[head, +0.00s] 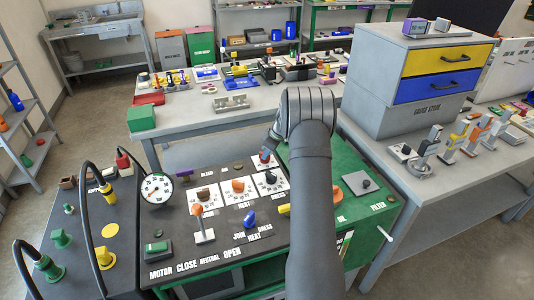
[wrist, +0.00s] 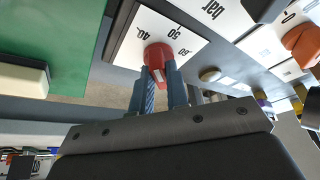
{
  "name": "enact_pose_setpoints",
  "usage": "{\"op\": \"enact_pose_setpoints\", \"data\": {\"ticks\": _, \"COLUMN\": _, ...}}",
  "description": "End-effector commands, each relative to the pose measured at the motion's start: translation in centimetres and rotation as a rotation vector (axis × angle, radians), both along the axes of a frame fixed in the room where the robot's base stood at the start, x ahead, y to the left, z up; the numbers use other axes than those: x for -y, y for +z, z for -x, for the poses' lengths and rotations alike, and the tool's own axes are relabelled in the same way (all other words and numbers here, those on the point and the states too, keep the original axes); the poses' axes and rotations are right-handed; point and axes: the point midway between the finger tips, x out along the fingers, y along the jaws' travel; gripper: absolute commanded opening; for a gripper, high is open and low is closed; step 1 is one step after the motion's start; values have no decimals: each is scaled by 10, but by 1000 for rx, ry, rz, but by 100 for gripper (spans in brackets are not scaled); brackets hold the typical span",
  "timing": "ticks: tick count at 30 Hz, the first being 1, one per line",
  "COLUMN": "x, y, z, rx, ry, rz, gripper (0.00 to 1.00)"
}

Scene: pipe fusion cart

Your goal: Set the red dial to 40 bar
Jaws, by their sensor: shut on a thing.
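The red dial (wrist: 157,55) sits on a white scale card (wrist: 128,48) in the wrist view. The card shows 40, 50 and another number partly turned away, with "bar" on a card beside it. My gripper (wrist: 161,82) has its two blue-grey fingers closed on either side of the dial. A pale mark shows on the dial's side between the fingers. I cannot tell which number the dial points to. In the head view a small red spot (head: 264,156) shows at the gripper's tip, at the back of the dark panel; my arm hides part of that area.
An orange knob (wrist: 303,42) and a black knob (wrist: 265,8) stand near the red dial. A round gauge (head: 157,188), an orange-topped lever (head: 199,215) and a blue knob (head: 249,218) stand on the cart. A grey cabinet (head: 370,85) rises at right.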

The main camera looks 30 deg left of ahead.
Motion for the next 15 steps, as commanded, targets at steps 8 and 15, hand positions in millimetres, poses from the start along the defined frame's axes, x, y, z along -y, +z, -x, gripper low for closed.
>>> {"op": "enact_pose_setpoints", "data": {"ticks": 8, "x": 1, "y": -1, "z": 0, "rx": -2, "ry": 39, "rz": 2, "gripper": 0}}
{"op": "enact_pose_setpoints", "data": {"ticks": 15, "x": 1, "y": -1, "z": 0, "rx": -2, "ry": 40, "rz": 2, "gripper": 0}}
